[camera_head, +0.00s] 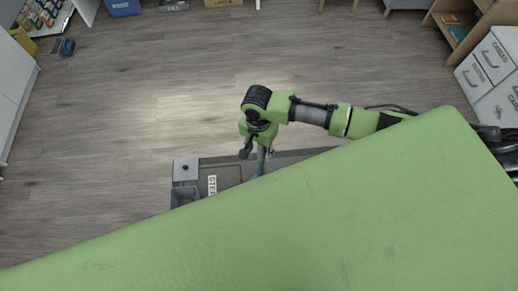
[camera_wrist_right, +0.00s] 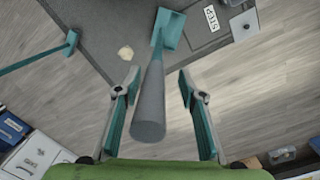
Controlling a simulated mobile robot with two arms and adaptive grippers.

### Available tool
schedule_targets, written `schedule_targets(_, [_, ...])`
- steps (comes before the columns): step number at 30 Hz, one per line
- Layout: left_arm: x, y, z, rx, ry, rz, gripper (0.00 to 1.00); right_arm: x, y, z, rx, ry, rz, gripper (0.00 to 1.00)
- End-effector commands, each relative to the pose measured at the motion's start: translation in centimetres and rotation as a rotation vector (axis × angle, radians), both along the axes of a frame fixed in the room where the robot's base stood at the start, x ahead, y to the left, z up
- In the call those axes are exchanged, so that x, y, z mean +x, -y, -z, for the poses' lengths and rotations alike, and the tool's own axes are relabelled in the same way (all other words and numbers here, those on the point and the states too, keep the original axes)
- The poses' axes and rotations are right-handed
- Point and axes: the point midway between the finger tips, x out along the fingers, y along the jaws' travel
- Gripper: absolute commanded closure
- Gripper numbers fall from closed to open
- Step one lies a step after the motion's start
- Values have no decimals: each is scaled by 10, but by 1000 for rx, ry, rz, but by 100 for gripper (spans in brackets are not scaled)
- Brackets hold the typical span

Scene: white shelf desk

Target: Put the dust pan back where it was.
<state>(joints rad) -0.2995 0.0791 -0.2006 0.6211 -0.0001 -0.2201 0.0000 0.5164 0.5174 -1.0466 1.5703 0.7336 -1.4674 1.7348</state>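The dust pan has a teal scoop and a long grey handle. In the right wrist view the dust pan (camera_wrist_right: 169,29) has its scoop over a dark grey platform and its handle end toward the camera. My right gripper (camera_wrist_right: 159,76) is open, its teal-lined fingers on either side of the handle, with a gap visible on the right. In the head view my right gripper (camera_head: 256,154) points down over the platform, and a teal piece shows just below it. I cannot tell whether that piece is the pan or a finger. My left gripper is not in view.
The dark grey platform (camera_head: 225,172) is marked STEP and partly hidden by my green body. A small beige lump (camera_wrist_right: 126,53) and another teal tool with a thin handle (camera_wrist_right: 38,60) show in the wrist view. White drawers (camera_head: 490,65) stand at right. The wooden floor between is clear.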

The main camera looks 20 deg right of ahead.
Motion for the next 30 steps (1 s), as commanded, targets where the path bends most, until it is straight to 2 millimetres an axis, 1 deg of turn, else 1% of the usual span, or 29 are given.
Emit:
schedule_targets(5, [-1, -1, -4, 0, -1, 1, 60, 2, 0, -24, 1, 2, -1, 63])
schedule_targets(12, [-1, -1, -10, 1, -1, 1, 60, 4, 0, -77, 3, 3, 0, 63])
schedule_targets(15, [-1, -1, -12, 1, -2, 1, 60, 4, 0, -95, 1, 3, 0, 63])
schedule_targets(18, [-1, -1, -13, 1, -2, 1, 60, 5, 0, -108, 1, 2, 0, 63])
schedule_targets(23, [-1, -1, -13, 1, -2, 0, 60, 5, 0, -119, 1, 0, 0, 63])
schedule_targets(30, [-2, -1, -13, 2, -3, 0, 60, 5, 0, -120, 1, -1, 0, 63])
